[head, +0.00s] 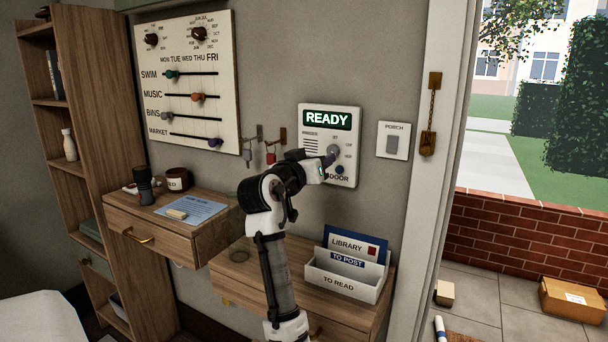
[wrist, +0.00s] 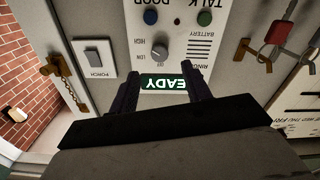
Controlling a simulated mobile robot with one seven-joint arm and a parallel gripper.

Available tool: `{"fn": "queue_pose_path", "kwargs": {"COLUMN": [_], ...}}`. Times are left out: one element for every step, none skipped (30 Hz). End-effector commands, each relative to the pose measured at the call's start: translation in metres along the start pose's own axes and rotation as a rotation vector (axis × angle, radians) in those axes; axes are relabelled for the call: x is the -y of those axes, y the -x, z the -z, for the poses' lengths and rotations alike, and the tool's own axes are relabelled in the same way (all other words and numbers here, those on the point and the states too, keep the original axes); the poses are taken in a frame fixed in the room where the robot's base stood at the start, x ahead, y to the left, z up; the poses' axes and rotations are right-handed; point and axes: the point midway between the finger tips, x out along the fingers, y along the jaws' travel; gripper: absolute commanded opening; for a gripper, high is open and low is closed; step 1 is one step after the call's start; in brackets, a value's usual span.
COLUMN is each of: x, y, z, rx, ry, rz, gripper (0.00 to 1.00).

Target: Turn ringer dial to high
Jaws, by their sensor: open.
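The white door panel (head: 313,146) is on the wall, with a lit READY display (head: 327,120). Its grey ringer dial (head: 334,150) is partly hidden by my gripper (head: 329,161) in the head view. In the wrist view, which is upside down, the round dial (wrist: 159,51) shows clearly, with OFF, LOW and HIGH marked around it. I cannot make out for sure which mark it points to. My gripper (wrist: 163,80) is open and empty, its dark fingers in front of the display, apart from the dial in the picture.
A blue button (wrist: 151,17) and a green button (wrist: 204,18) are on the same panel. The porch switch (head: 393,141) is to its right, hanging keys (head: 270,155) to its left. A letter holder (head: 345,278) stands on the bench below.

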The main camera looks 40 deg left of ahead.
Motion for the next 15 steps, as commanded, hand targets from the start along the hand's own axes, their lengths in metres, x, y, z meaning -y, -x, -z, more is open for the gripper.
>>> {"fn": "queue_pose_path", "kwargs": {"x": [0.001, 0.001, 0.001, 0.001, 0.001, 0.000, 0.000, 0.000, 0.000, 0.000, 0.000, 0.000, 0.000, 0.000, 0.000], "y": [0.013, 0.019, 0.028, 0.033, 0.038, 0.045, 0.049, 0.052, 0.057, 0.059, 0.061, 0.063, 0.065, 0.066, 0.066], "z": [-0.003, -0.002, -0.002, -0.001, -0.002, -0.001, -0.001, -0.001, -0.001, -0.001, -0.001, -0.001, -0.001, 0.000, 0.000], "rx": [-0.002, -0.003, -0.003, -0.003, -0.002, -0.002, -0.001, -0.001, -0.001, 0.000, 0.001, 0.001, 0.000, 0.000, 0.000], "ry": [-0.002, -0.003, -0.002, -0.002, -0.001, -0.001, -0.001, -0.001, -0.001, -0.001, -0.001, -0.001, -0.001, -0.001, 0.000], "rz": [0.002, 0.002, 0.002, 0.001, 0.001, 0.001, 0.000, 0.000, 0.000, 0.000, 0.001, 0.001, 0.000, 0.000, 0.000], "gripper": [0.48, 0.48, 0.48, 0.48, 0.48, 0.48, 0.48, 0.48, 0.48, 0.48, 0.48, 0.48, 0.48, 0.48, 0.48]}}
